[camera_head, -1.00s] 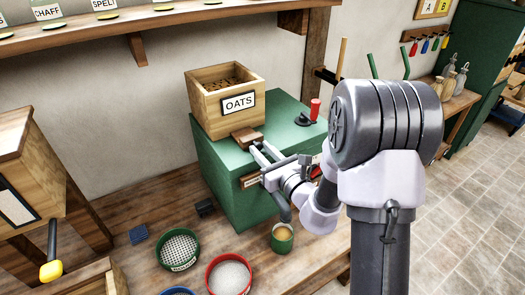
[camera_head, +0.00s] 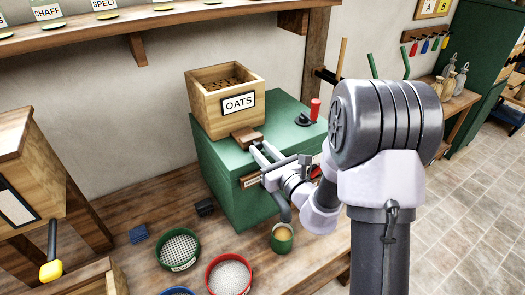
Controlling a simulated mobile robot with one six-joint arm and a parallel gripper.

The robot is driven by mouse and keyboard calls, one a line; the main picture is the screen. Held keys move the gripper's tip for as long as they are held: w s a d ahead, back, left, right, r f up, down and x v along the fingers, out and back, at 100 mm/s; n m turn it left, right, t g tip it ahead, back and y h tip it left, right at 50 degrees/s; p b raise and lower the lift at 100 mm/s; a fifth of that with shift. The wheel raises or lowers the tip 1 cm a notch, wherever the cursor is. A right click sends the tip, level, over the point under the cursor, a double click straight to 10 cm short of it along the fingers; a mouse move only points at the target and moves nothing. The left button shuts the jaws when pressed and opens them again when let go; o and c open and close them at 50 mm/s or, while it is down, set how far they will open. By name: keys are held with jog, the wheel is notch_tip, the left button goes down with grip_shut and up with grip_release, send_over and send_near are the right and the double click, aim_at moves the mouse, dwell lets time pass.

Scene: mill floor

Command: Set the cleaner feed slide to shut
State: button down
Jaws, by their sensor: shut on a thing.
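The green cleaner (camera_head: 232,182) stands on the wooden bench with a wooden hopper marked OATS (camera_head: 210,98) on top. A small brown wooden feed slide (camera_head: 246,136) sticks out at the foot of the hopper, toward my gripper. My gripper (camera_head: 259,150) is at the front edge of the cleaner's top, its fingers shut on the slide's outer end. The exact contact is small in this view. How far the slide is pushed in is hard to tell.
A red-handled crank (camera_head: 315,108) stands on the cleaner's top right. A green cup (camera_head: 282,239) sits below the spout. A green sieve (camera_head: 179,249) and a red sieve (camera_head: 229,275) lie in front on the bench. My arm hides the right side.

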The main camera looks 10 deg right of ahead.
aim_at(256, 144)
jog(key=shift+w, duration=0.1)
jog(key=p+x, duration=0.1)
jog(key=x, duration=0.4)
jog(key=shift+r+p, duration=0.15)
jog(key=shift+p, duration=0.25)
jog(key=c, duration=1.5)
grip_release()
jog(key=o, duration=0.3)
jog(key=shift+w+a, duration=0.1)
jog(key=shift+w, duration=0.1)
jog(key=shift+o, duration=0.2)
jog(key=shift+s, duration=0.2)
